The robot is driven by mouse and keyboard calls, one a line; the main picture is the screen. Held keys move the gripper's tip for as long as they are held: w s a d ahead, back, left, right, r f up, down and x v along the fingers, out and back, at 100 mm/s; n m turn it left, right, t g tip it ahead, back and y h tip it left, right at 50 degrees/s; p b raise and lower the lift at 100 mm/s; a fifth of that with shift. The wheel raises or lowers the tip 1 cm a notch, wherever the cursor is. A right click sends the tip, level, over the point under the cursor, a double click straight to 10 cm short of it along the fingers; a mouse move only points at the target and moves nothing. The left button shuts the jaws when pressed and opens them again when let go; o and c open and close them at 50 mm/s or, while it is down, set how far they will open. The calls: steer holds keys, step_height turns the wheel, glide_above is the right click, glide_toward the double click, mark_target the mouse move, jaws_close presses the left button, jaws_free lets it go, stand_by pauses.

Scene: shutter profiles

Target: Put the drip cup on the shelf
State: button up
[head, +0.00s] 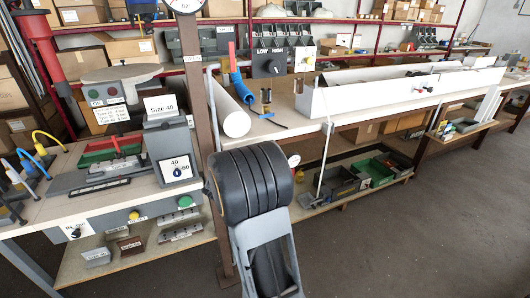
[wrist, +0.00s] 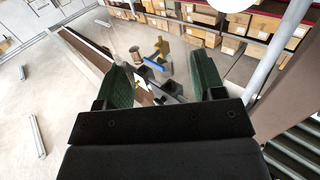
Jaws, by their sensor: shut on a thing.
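In the wrist view my gripper (wrist: 163,82) has its two green-padded fingers apart, with a small grey cup-like thing (wrist: 168,88) between them. I take it for the drip cup, but its outline is partly hidden by the gripper body and blends with the bench behind. In the head view the gripper and the cup do not show; my dark arm link fills the lower middle. Shelves show in two places: a low shelf (head: 308,212) under the long bench, and red-edged racks (head: 340,20) along the back. I cannot tell which one the task means.
The long bench (head: 375,105) carries a white channel (head: 400,88), a white roll (head: 230,110) and a blue tool (head: 241,87). Green and grey bins (head: 385,167) stand on the low shelf. A brown post (head: 197,95) rises beside my arm. The floor at right is clear.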

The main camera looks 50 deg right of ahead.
steer(key=x, duration=0.9)
steer(key=s+x, duration=0.1)
steer(key=x, duration=0.4)
steer(key=shift+w+d+r, duration=0.1)
steer(key=shift+d+r, duration=0.15)
steer(key=shift+d, duration=0.2)
steer(key=shift+f+x, duration=0.2)
steer(key=shift+x, duration=0.8)
steer(key=shift+f+x, duration=0.2)
steer(key=shift+x, duration=0.8)
steer(key=shift+a+f, duration=0.1)
steer(key=shift+f, duration=0.25)
steer(key=shift+f, duration=0.15)
steer(key=o, duration=0.9)
